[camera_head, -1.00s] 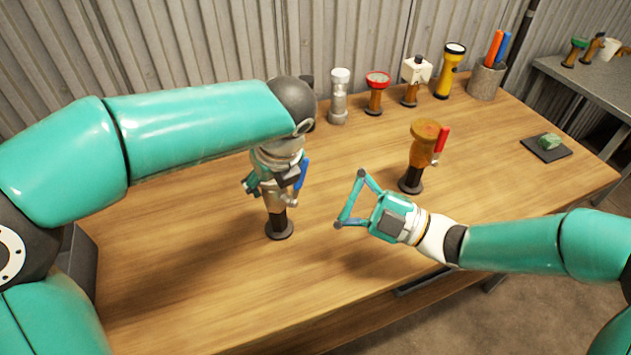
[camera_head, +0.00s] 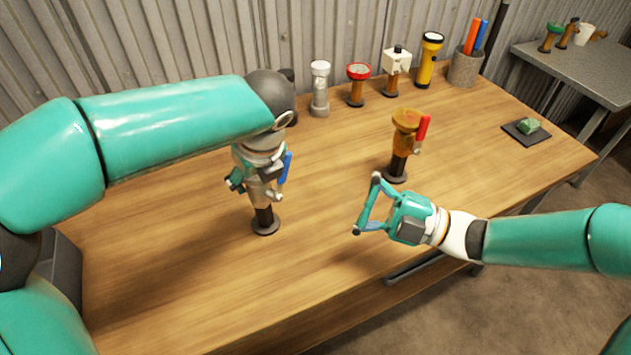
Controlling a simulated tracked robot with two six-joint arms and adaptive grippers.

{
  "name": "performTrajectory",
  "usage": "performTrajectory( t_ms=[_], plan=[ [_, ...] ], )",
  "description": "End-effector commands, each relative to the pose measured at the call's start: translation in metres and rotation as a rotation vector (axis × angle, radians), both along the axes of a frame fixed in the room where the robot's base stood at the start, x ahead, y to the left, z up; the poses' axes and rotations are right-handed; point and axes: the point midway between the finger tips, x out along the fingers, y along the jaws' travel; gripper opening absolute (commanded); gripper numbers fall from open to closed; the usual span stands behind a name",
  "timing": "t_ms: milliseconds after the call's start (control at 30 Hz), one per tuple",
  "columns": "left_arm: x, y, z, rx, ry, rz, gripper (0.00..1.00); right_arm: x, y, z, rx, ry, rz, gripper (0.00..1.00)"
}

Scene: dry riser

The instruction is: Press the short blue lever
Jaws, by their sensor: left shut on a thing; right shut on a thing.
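A silver valve (camera_head: 262,197) stands upright on a dark round base on the left part of the table. The short blue lever (camera_head: 286,168) sticks up along its right side. My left gripper (camera_head: 257,172) is shut on the silver valve's upper body, with the arm hiding its top. A rusty brown valve (camera_head: 403,136) with a red lever (camera_head: 422,128) stands further right and back. My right gripper (camera_head: 357,231) is in front of the rusty valve, to the right of the blue lever and apart from it. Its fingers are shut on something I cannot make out.
Along the back stand a clear-grey fitting (camera_head: 319,92), a red-topped one (camera_head: 358,85), a white-headed one (camera_head: 396,70), a yellow flashlight (camera_head: 429,58) and a pen cup (camera_head: 466,68). A green lump lies on a dark pad (camera_head: 526,132). The table's front middle is clear.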

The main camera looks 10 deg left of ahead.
Motion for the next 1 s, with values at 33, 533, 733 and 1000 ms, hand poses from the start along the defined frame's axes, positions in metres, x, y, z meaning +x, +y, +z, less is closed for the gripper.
performTrajectory(
  t_ms=[33,533,733,1000],
  plan=[
    [0.0,0.0,-0.001,0.0,0.003,0.0,0.0,-0.001,0.0,0.0,-0.008,-0.017,0.001,0.0],
    [-0.001,0.0,-0.001,0.001,0.004,0.0,0.0,0.001,0.017,0.002,-0.009,-0.02,0.004,0.0],
    [-0.001,0.0,-0.001,0.001,0.004,0.0,0.0,0.005,0.05,0.007,-0.009,-0.02,0.005,0.0],
    [-0.001,0.0,-0.001,0.001,0.004,0.0,0.0,0.012,0.089,0.013,-0.008,-0.02,0.003,0.0]
  ],
)
